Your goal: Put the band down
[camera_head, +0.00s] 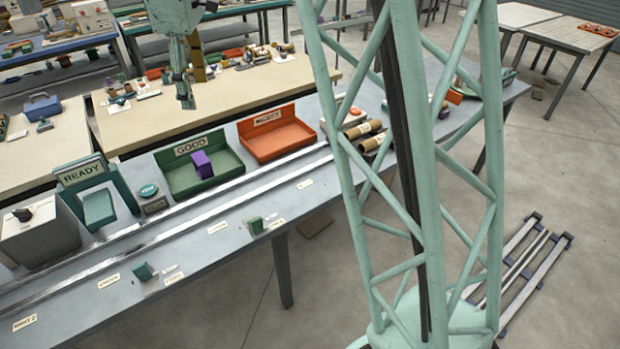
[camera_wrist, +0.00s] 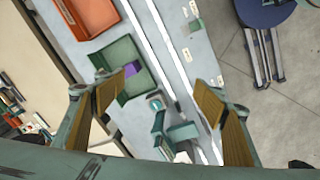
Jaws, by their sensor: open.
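My gripper (camera_head: 185,95) hangs high above the bench, left of centre in the head view. In the wrist view my gripper (camera_wrist: 172,74) has its two tan fingers spread wide, with nothing held between them. A purple piece (camera_head: 202,165) stands in the green tray labelled GOOD (camera_head: 225,168), well below my gripper. It also shows in the wrist view (camera_wrist: 131,70), beside the left fingertip and partly covered by it. I cannot tell whether this purple piece is the band; no other band is clearly seen.
An orange tray (camera_head: 290,140) sits right of the green one. A READY frame (camera_head: 85,173) and a grey box (camera_head: 38,230) stand to the left. Metal rails (camera_head: 150,230) run along the bench. Brown rolls (camera_head: 363,130) lie near my lattice column.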

